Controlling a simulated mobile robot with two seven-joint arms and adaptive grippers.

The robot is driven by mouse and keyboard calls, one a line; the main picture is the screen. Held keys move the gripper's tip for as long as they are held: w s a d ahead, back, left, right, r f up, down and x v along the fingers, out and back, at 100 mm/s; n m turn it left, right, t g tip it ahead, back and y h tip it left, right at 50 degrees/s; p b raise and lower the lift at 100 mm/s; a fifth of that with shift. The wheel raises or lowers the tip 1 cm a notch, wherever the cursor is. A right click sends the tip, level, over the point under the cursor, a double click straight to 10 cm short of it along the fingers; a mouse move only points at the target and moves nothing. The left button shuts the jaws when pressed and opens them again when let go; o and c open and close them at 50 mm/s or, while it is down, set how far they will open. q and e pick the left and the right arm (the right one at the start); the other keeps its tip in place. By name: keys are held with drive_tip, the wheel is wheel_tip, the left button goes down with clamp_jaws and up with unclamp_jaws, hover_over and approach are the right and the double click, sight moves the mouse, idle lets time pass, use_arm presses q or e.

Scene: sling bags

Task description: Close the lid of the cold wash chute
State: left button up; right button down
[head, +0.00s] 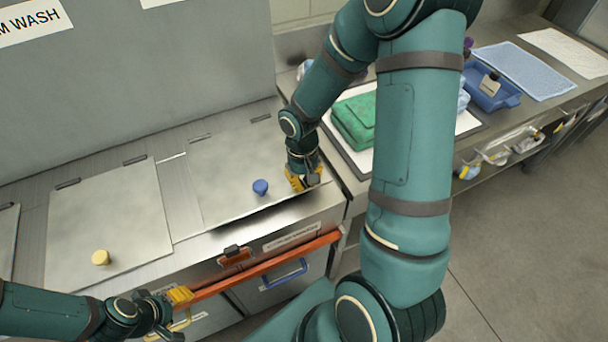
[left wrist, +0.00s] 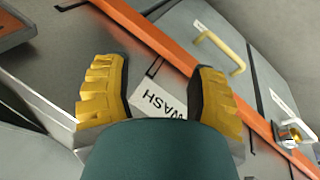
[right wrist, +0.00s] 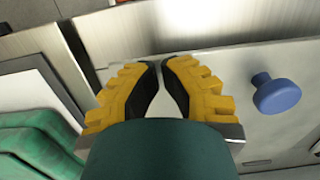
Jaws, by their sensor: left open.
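A flat metal lid with a blue knob (head: 260,187) lies on the counter, low over its opening, with a dark shadow under its front edge; I cannot tell if it is fully flush. No label naming this lid as cold wash is readable. My right gripper (head: 304,178) is at the lid's front right corner, pointing down, right of the knob. In the right wrist view its fingertips (right wrist: 160,65) are close together over the lid's edge, with a narrow gap. My left gripper (head: 180,308) is open and empty by the orange rail, in front of the counter.
A second lid with a yellow knob (head: 101,257) lies flat to the left. The orange rail (head: 265,266) runs along the counter front above handled drawers.

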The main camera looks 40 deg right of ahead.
sight(305, 196)
use_arm(q)
drive_tip(key=shift+f, duration=0.1)
use_arm(e)
drive_tip(key=shift+t, duration=0.7)
drive_tip(key=f+b, duration=0.4)
drive_tip(key=b, duration=0.2)
drive_tip(key=shift+s, duration=0.2)
drive_tip(key=shift+s+a+f, duration=0.1)
drive_tip(key=shift+s+f, duration=0.1)
use_arm(q)
wheel_tip(305, 196, down, 6)
drive_tip(key=s, duration=0.2)
drive_tip(key=shift+s, duration=0.15)
